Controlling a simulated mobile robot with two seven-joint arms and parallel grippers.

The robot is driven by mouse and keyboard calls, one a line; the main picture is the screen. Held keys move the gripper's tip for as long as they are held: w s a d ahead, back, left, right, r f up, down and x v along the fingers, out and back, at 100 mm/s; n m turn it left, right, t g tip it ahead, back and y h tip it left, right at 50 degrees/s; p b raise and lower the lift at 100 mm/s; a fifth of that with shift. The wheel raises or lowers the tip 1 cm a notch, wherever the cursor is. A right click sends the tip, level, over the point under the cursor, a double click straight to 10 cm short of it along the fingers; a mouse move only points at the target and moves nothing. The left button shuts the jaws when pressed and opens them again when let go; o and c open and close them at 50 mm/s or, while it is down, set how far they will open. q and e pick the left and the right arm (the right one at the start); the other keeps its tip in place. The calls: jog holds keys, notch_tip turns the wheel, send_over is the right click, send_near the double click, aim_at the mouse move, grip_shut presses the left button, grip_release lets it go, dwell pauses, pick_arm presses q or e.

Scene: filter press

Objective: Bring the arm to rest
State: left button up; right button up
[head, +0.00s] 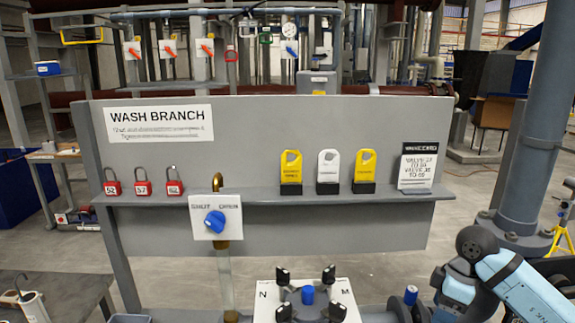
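My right arm (505,278) shows at the lower right, with a dark joint and light blue links. It is bent, and its links run out of the bottom and right of the picture. No fingers of my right gripper can be made out. My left arm and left gripper are not in view. I see no object held.
A grey board (250,130) with a shelf bears red padlocks (143,183), yellow and white tags (328,170) and a card (416,170). Below are a blue-knobbed valve (215,221) and a white plate with black knobs (262,300). A thick column (540,130) stands at right.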

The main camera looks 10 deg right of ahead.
jog(key=s+a+f+n+t+y, duration=0.2)
jog(key=s+a+n+t+y, duration=0.1)
jog(key=a+y, duration=0.65)
jog(key=s+a+f+n+t+y, duration=0.25)
jog(key=a+y, duration=0.35)
jog(key=a, duration=0.6)
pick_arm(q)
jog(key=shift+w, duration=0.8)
pick_arm(e)
jog(key=s+f+m+t+h, duration=0.1)
jog(key=s+f+m+h, duration=0.3)
jog(key=f, duration=0.3)
jog(key=s+d+f+m+t+h, duration=0.1)
jog(key=s+f+m+t+h, duration=0.1)
jog(key=s+f+m+h, duration=0.2)
jog(key=s+f+m+t+h, duration=0.2)
jog(key=s+f+m+h, duration=0.3)
jog(key=f, duration=0.5)
jog(key=shift+d+f+h, duration=0.35)
jog(key=shift+f+h, duration=0.05)
jog(key=shift+h, duration=0.55)
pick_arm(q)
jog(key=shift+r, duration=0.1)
pick_arm(e)
jog(key=shift+s, duration=0.1)
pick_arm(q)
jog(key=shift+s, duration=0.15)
